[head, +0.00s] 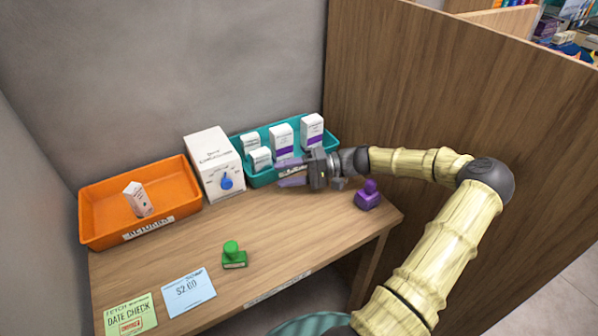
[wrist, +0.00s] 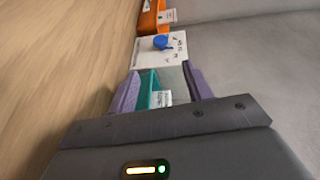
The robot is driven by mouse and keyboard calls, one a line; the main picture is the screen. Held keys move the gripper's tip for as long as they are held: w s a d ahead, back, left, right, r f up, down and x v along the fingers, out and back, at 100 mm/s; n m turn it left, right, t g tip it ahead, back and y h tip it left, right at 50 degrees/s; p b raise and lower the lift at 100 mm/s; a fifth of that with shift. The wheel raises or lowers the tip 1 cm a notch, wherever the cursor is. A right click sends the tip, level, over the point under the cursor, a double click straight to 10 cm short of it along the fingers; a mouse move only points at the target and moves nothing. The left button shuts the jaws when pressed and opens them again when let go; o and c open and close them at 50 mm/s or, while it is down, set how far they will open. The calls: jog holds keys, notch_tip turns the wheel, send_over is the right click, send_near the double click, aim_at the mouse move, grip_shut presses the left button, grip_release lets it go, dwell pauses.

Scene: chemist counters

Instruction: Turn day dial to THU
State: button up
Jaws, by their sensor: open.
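The day dial is a blue knob (head: 226,183) on the front of a white box (head: 209,150) at the back of the counter. In the wrist view the blue knob (wrist: 162,42) sits on the white face ahead of the fingers, with small dark marks around it that are too small to read. My gripper (head: 281,176) is open, with purple fingers pointing left toward the box. It is to the right of the dial, in front of the teal tray, and apart from the knob. The wrist view shows the open fingers (wrist: 160,88) with nothing gripped.
An orange tray (head: 90,215) with one small box stands left of the dial box. A teal tray (head: 240,149) with several white boxes stands right. A green stamp (head: 233,256), purple stamp (head: 368,195) and two cards lie on the counter. A wooden partition (head: 440,130) rises at right.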

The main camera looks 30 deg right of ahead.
jog(key=shift+v, duration=1.6)
jog(key=shift+r, duration=0.1)
